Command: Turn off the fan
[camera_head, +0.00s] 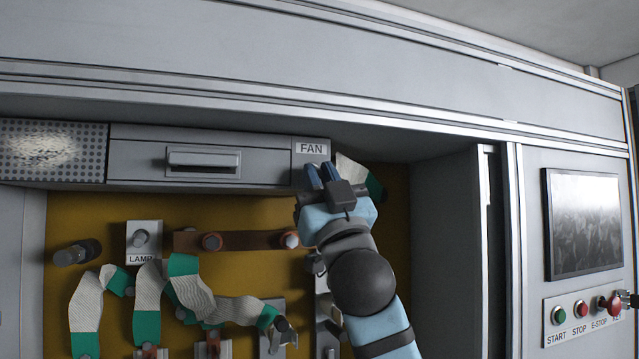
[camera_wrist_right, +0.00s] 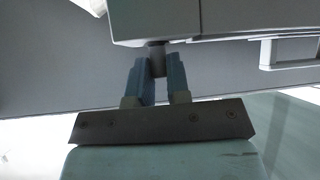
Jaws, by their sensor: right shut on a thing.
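The panel labelled FAN (camera_head: 311,149) is at the right end of a grey housing, under the cabinet's top edge. My right gripper (camera_head: 322,175) is just below the FAN label, its blue fingers pointing up at the panel. In the right wrist view my right gripper (camera_wrist_right: 158,82) is shut on the fan switch (camera_wrist_right: 157,60), a short dark knob sticking out from the grey panel. In the head view the knob is hidden behind the fingers. My left gripper is not in view.
A grey housing with a handle (camera_head: 203,160) is left of the FAN panel. A LAMP switch (camera_head: 141,238) and several white-green straps (camera_head: 88,301) are below on the yellow back panel. A screen (camera_head: 582,222) and buttons (camera_head: 581,309) are at the right.

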